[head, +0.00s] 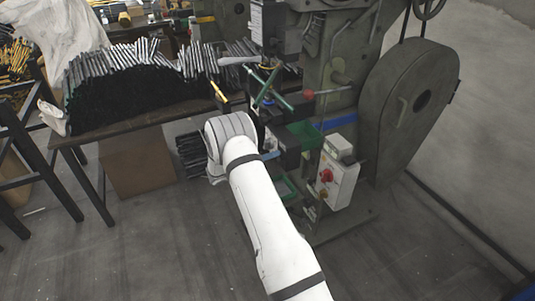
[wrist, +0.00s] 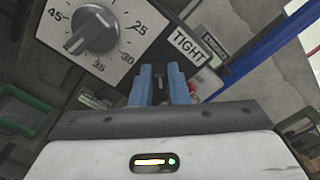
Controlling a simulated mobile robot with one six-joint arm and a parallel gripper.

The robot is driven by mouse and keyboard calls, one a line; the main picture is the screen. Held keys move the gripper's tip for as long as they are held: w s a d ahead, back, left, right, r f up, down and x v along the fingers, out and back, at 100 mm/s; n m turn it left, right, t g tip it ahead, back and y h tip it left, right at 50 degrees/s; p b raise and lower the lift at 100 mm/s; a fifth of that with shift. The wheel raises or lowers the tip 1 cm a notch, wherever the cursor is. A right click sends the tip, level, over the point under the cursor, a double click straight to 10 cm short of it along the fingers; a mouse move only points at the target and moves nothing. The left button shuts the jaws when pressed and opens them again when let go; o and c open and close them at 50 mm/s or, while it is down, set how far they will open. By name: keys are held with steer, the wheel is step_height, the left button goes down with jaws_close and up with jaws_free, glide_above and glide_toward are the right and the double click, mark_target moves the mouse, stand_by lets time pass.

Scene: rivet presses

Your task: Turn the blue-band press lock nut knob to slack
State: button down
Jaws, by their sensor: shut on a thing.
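The press (head: 335,60) is a grey-green machine with a blue band (head: 337,121) low on its body; a blue strip (wrist: 268,45) also shows in the wrist view. In the wrist view, my gripper (wrist: 163,72) has its two blue fingers close together, shut on a small dark part that I take to be the lock nut knob, mostly hidden between them. A white label reading TIGHT (wrist: 189,46) is just right of the fingertips.
A numbered dial with a grey knob (wrist: 90,30) is left of my fingers. Green crossed handles (head: 270,88) stand above my wrist in the head view. A control box (head: 338,180) with red knobs is right of my arm. A rod-laden table (head: 120,124) stands left.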

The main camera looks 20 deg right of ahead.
steer(key=shift+w+d+f+n+p, duration=0.15)
steer(key=shift+n+p, duration=0.2)
steer(key=shift+n, duration=1.1)
steer(key=shift+s+a+f+n+p, duration=0.15)
steer(key=shift+n+p, duration=0.25)
steer(key=shift+n, duration=1)
steer(key=shift+w+d+f+n+p, duration=0.1)
steer(key=shift+d+f+n+p, duration=0.2)
steer(key=shift+n, duration=1.15)
steer(key=shift+a, duration=0.15)
steer(key=c, duration=1.6)
jaws_free()
steer(key=shift+o, duration=1)
steer(key=a, duration=0.7)
steer(key=shift+a+b, duration=0.35)
steer(key=shift+a, duration=0.05)
